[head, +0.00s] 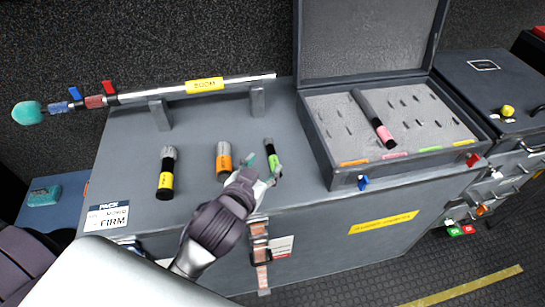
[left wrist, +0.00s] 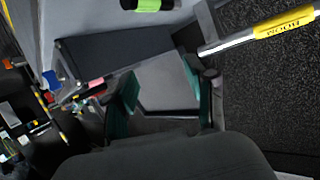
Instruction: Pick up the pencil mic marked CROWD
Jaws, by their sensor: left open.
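Three short black mics with silver ends are on the grey counter top (head: 130,165): one with a yellow band (head: 166,180), one with an orange band (head: 224,160), one with a green band (head: 272,160). A mic with a pink band (head: 373,118) lies in the open case. I cannot read which is marked CROWD. My left gripper (head: 268,177) is at the counter's front edge, just in front of the green-banded mic. In the left wrist view its teal-padded fingers (left wrist: 165,100) are apart and empty, and a green band (left wrist: 154,4) shows at the top edge. My right gripper is not seen.
The open foam-lined case (head: 335,175) stands right of the loose mics, its lid raised behind. A boom pole (head: 240,80) with a yellow tag rests on two grey supports (head: 161,113) along the back. A copper-coloured strap (head: 261,243) hangs at the counter's front.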

